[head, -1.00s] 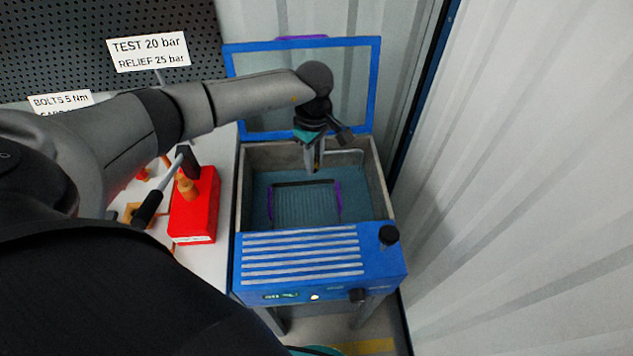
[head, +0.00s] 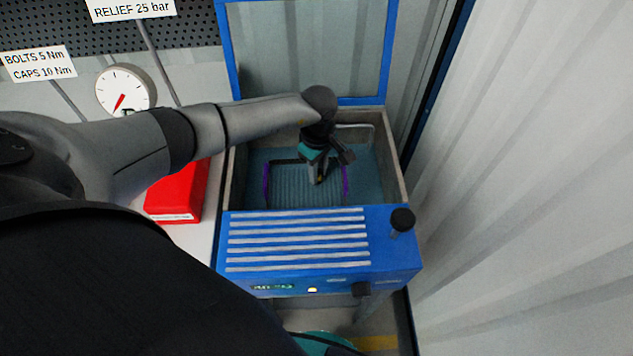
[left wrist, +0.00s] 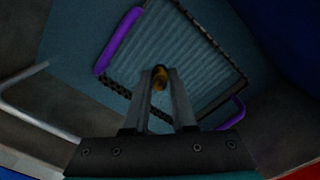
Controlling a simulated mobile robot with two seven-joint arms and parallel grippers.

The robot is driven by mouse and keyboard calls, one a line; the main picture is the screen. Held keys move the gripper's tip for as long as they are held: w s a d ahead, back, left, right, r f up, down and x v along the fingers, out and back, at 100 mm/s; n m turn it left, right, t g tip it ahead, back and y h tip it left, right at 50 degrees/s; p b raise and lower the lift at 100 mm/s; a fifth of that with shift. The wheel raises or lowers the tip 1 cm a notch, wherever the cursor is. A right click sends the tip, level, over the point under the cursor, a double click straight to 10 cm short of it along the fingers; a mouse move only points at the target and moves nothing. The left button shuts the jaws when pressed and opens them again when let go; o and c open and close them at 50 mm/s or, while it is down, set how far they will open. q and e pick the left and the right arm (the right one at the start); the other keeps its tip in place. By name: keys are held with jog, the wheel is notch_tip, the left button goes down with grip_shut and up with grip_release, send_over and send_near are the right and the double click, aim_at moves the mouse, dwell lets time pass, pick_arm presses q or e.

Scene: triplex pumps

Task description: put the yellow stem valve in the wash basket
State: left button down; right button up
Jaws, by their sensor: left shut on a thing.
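My left gripper (head: 318,178) is lowered into the blue parts washer (head: 295,240), over the right part of the wash basket. In the left wrist view, its fingers (left wrist: 160,80) are shut on the yellow stem valve (left wrist: 159,78), of which only a small yellow-brown end shows between the tips. The wash basket (head: 290,186) has a ribbed floor, a dark rim and purple handles, and lies in the washer's tank. It also shows beyond the fingertips in the left wrist view (left wrist: 195,60). I cannot tell whether the valve touches the basket floor. My right gripper is not in view.
The washer's blue-framed lid (head: 308,50) stands open at the back. The tank walls (head: 392,165) surround the basket. A black knob (head: 402,220) stands at the front right. A red box (head: 178,195) and a gauge (head: 125,90) are to the left. A corrugated wall is on the right.

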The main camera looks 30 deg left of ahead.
pick_arm(q)
jog(key=shift+s+f+b, duration=0.1)
jog(key=shift+f+b, duration=1.2)
jog(key=shift+f, duration=1.05)
jog(key=shift+f+b, duration=0.15)
jog(key=shift+b, duration=0.2)
jog(key=c, duration=0.7)
grip_release()
jog(key=shift+c, duration=0.2)
jog(key=shift+r, duration=0.2)
notch_tip(320, 180, up, 12)
jog(key=p, duration=1)
